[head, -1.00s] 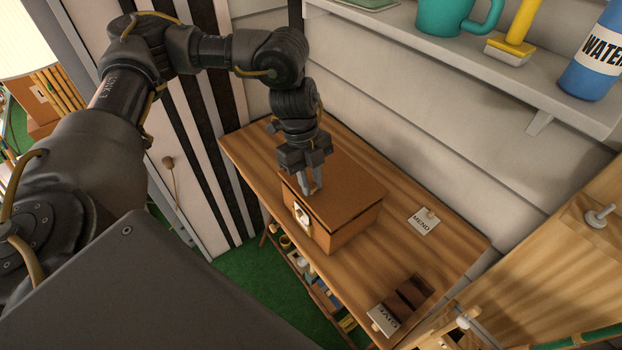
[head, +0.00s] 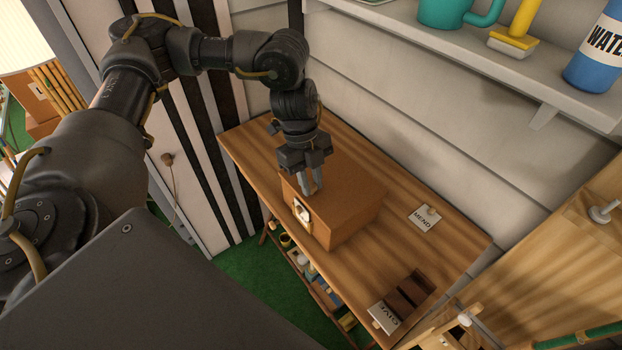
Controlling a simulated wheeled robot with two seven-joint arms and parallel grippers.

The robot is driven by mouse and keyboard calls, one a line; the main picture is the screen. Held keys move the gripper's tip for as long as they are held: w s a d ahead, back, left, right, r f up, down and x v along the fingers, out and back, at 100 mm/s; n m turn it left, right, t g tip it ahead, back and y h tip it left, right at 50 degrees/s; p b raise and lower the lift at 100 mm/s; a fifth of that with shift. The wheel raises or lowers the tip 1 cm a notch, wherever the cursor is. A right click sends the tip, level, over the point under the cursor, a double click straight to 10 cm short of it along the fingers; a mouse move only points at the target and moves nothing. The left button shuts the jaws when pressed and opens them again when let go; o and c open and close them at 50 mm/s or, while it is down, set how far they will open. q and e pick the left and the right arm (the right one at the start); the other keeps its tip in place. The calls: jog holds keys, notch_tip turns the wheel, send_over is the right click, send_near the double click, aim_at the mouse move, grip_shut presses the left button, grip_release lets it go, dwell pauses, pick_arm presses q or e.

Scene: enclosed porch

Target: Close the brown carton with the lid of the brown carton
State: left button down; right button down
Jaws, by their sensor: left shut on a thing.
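The brown carton (head: 350,231) stands on the wooden table, with a pale label and a dark emblem on its front left face. The lid of the brown carton (head: 348,187) lies over its top and looks about level, with no clear gap along the edges that show. My left gripper (head: 309,190) points down at the lid's front left edge, its fingers shut on the lid there. The fingers hide part of that edge, so I cannot tell whether it sits fully flush. My right gripper is not in view.
The wooden table (head: 440,244) has bare room right of the carton. A MEND card (head: 425,217), a GIVE card (head: 383,318) and a dark brown slotted holder (head: 409,293) are on it. A wall shelf (head: 470,55) with a teal mug (head: 443,12) overhangs behind.

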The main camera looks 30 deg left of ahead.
pick_arm(q)
jog(key=shift+f, duration=0.45)
jog(key=c, duration=1.2)
grip_release()
jog(key=shift+o, duration=0.3)
jog(key=o, duration=0.6)
jog(key=shift+r, duration=0.2)
jog(key=p+v, duration=0.6)
jog(key=shift+d+r, duration=0.15)
jog(key=shift+r, duration=0.25)
